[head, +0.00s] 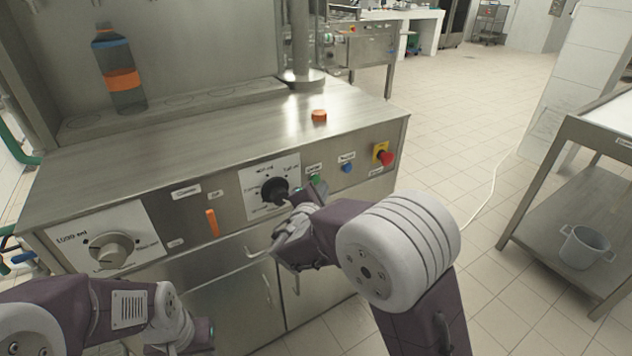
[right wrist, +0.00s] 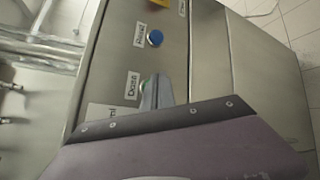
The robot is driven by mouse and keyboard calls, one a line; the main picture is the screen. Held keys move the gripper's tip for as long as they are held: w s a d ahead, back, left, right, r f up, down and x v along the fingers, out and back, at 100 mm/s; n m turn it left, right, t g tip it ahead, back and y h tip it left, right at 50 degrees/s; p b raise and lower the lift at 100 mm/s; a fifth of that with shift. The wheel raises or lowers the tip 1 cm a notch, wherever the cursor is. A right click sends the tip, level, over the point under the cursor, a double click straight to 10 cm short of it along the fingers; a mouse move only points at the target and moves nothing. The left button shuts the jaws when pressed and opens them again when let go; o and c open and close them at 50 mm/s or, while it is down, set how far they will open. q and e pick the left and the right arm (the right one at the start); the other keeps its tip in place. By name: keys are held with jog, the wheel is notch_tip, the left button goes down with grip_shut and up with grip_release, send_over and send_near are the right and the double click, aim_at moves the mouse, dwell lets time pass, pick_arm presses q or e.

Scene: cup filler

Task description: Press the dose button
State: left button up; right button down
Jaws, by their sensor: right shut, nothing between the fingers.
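The machine's front panel (head: 232,212) carries a green button (head: 315,178) under a small label, right of a black dial (head: 274,191). In the right wrist view, the label (right wrist: 132,85) beside this button seems to begin with "Dos". My right gripper (head: 311,187) is shut and empty, its tips at the green button.
A blue button (head: 347,167) and a red emergency stop (head: 385,157) on yellow sit further right. An orange lever (head: 212,222) and a large grey dial (head: 111,250) are left. A bottle (head: 121,80) stands behind; an orange cap (head: 319,116) lies on top.

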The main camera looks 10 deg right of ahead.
jog(key=shift+w+a, duration=0.15)
jog(key=shift+w, duration=0.3)
jog(key=shift+w+a, duration=0.1)
jog(key=shift+w, duration=0.1)
dwell(0.7)
jog(key=shift+b, duration=0.3)
jog(key=s+d+b, duration=0.2)
jog(key=s+b, duration=0.2)
jog(key=s, duration=0.3)
jog(key=shift+d, duration=0.3)
